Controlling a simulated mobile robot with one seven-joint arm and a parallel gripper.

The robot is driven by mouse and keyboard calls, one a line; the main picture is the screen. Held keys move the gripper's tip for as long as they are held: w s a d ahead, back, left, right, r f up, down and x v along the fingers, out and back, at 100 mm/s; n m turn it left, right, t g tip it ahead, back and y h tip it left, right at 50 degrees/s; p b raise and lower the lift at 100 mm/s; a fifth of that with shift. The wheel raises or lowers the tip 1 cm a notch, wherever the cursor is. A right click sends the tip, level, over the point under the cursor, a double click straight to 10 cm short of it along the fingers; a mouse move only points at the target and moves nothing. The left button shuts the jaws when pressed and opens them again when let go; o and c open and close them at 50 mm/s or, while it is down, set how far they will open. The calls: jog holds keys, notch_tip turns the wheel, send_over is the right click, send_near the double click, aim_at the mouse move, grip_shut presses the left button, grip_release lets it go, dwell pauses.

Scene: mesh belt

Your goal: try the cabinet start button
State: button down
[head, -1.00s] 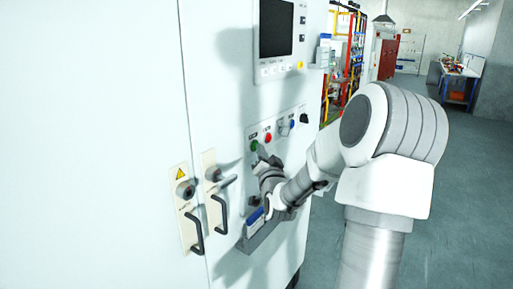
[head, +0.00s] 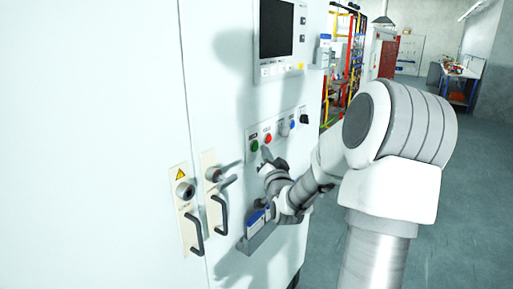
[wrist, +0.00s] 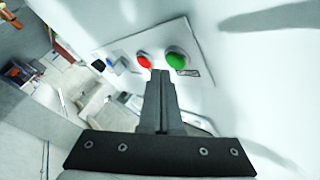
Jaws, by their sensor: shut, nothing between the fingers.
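The green start button (head: 254,146) sits at the left end of a button panel on the white cabinet (head: 230,90). A red button (head: 268,139) is just right of it. In the wrist view the green button (wrist: 176,58) is right of the red button (wrist: 144,62). My gripper (head: 266,153) is shut and empty, just below and right of the green button in the head view. In the wrist view its fingertips (wrist: 160,74) point at the panel, below and between the two buttons. A gap to the button face cannot be judged.
A blue button (head: 292,124) and a black knob (head: 304,119) sit further right on the panel. Door handles (head: 220,213) stick out below left. A small holder (head: 257,236) juts out under my wrist. A screen (head: 276,28) is above. Open floor (head: 460,200) lies at right.

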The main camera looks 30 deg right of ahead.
jog(key=s, duration=0.1)
jog(key=s+d, duration=0.1)
jog(key=s, duration=0.1)
jog(key=s+d, duration=0.1)
jog(key=shift+s, duration=0.3)
jog(key=shift+a, duration=0.1)
dwell(0.6)
